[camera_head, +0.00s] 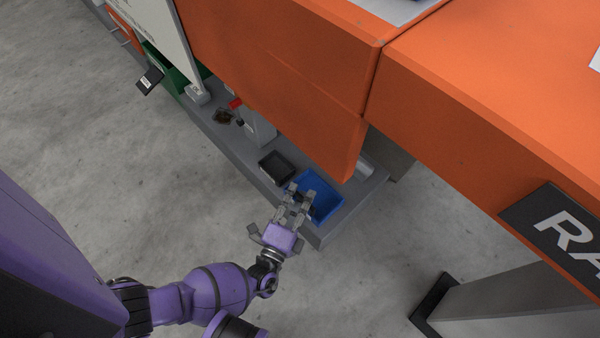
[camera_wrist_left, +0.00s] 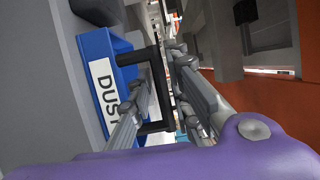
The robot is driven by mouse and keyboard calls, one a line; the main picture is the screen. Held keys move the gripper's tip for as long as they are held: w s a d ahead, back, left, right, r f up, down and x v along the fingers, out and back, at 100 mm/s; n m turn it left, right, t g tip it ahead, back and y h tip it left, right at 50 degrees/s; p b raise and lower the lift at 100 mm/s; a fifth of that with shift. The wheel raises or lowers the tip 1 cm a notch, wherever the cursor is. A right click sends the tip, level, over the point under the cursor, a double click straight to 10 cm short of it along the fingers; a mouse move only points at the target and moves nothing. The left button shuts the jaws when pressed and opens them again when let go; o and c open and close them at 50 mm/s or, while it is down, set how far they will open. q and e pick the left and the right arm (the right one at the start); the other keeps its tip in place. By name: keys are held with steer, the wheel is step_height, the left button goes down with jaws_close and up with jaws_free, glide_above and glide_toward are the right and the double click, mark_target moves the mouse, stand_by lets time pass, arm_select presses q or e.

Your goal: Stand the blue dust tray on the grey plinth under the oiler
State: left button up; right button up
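The blue dust tray (camera_head: 326,199) stands near the front end of a long grey ledge, under the orange machine edge. In the left wrist view the tray (camera_wrist_left: 93,48) shows its white label reading "DUST" and a black handle (camera_wrist_left: 155,92). My left gripper (camera_head: 293,207) is at the near left side of the tray. Its fingers (camera_wrist_left: 160,88) are apart, with the handle bar between them; firm contact does not show. I cannot tell for sure which part is the plinth or the oiler. My right gripper is out of view.
A black tray (camera_head: 276,167) sits beside the blue one on the grey ledge (camera_head: 243,158). Farther along are a small red part (camera_head: 235,103) and a grey upright block (camera_head: 260,127). The orange body (camera_head: 290,70) overhangs the ledge. Open concrete floor (camera_head: 130,190) lies left.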

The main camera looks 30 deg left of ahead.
arm_select(q)
steer(key=shift+o, duration=0.4)
steer(key=shift+r, duration=0.15)
steer(key=shift+s+p, duration=0.3)
steer(key=shift+s, duration=0.1)
steer(key=s+p, duration=0.1)
steer(key=s, duration=1)
steer(key=shift+d+f, duration=0.25)
steer(key=shift+d, duration=0.05)
steer(key=shift+s, duration=0.1)
